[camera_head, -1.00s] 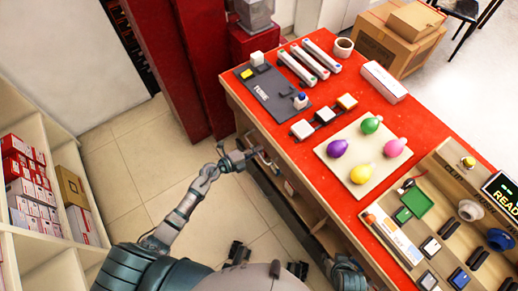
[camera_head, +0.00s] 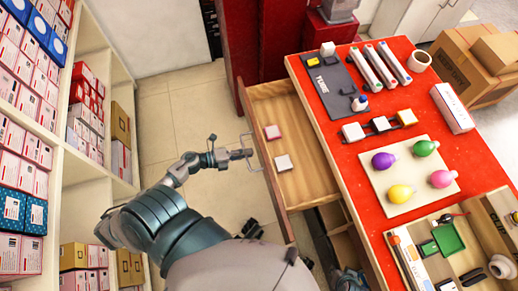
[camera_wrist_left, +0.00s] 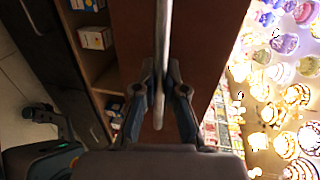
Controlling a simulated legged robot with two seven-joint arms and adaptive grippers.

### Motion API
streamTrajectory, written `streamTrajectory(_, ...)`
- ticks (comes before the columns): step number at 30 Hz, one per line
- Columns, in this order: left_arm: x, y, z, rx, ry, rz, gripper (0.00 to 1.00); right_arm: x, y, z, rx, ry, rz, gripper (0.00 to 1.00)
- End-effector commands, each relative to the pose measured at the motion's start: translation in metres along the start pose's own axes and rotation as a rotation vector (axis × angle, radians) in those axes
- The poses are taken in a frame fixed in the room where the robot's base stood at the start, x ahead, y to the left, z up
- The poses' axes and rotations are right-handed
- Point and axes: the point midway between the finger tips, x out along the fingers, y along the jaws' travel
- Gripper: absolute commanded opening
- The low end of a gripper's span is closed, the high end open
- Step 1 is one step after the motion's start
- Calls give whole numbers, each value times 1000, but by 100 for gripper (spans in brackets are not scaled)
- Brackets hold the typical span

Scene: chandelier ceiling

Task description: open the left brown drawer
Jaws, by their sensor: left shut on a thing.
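The left brown drawer (camera_head: 300,140) stands pulled out from the red-topped counter in the head view. Its wooden inside shows, with two small pale-topped blocks in it. My left gripper (camera_head: 246,155) is at the drawer's front, shut on its metal handle (camera_head: 256,166). In the left wrist view my left gripper (camera_wrist_left: 164,85) has a finger on each side of the handle bar (camera_wrist_left: 163,35), with the brown drawer front (camera_wrist_left: 134,50) behind it. My right gripper cannot be made out.
A shelf unit with red and white boxes (camera_head: 88,110) stands on the left. Tiled floor (camera_head: 185,110) lies between it and the drawer. The red counter top (camera_head: 355,185) holds coloured bulbs (camera_head: 400,193), trays and tools. Cardboard boxes (camera_head: 465,75) stand at the far right.

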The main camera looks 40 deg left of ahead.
Motion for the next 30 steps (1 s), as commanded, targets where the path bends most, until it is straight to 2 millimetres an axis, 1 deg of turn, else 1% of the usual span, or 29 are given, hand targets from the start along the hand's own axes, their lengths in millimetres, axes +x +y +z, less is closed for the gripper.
streamTrajectory(1,-6,4,0,-2,-3,7,0,0,0,0,0,-2,0,40)
streamTrajectory(6,-15,6,0,-1,-2,6,0,0,0,2,0,-7,0,40)
streamTrajectory(18,-18,7,0,-3,-2,6,0,0,0,2,0,-8,0,40)
streamTrajectory(19,-17,7,0,-3,-2,6,12,0,0,2,0,-8,0,40)
streamTrajectory(20,-17,7,0,-2,-2,6,20,0,0,2,0,-8,0,40)
streamTrajectory(21,-17,7,0,-2,-2,6,30,0,0,2,0,-8,0,40)
streamTrajectory(22,-17,7,0,-2,-2,6,35,0,0,2,0,-8,0,40)
streamTrajectory(30,-17,5,0,-1,0,2,35,0,0,0,1,-4,-1,40)
